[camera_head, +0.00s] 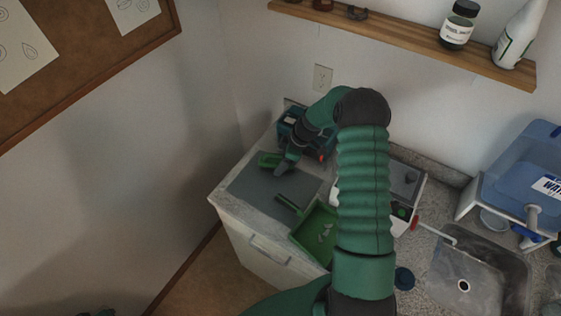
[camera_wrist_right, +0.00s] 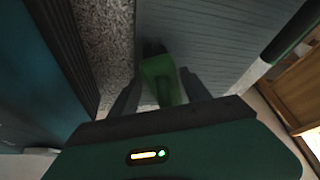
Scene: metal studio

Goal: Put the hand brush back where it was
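The hand brush (camera_head: 268,159) is a small green piece at the back left of the dark grey mat (camera_head: 262,190). In the right wrist view a green part of it (camera_wrist_right: 160,82) lies between my two fingers, with a dark part beyond. My right gripper (camera_head: 284,166) reaches down at the brush, and its fingers (camera_wrist_right: 160,92) stand close on either side of the green part. Whether they press on it I cannot tell. The brush's underside is hidden. A green dustpan (camera_head: 316,230) with small pale bits in it stands right of the mat. My left gripper is not in view.
A dark teal box-like object (camera_head: 297,130) stands close behind my right gripper. My right arm covers part of the counter. A sink (camera_head: 478,285) and a blue water container (camera_head: 525,182) are at right. A wooden shelf (camera_head: 400,35) runs above.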

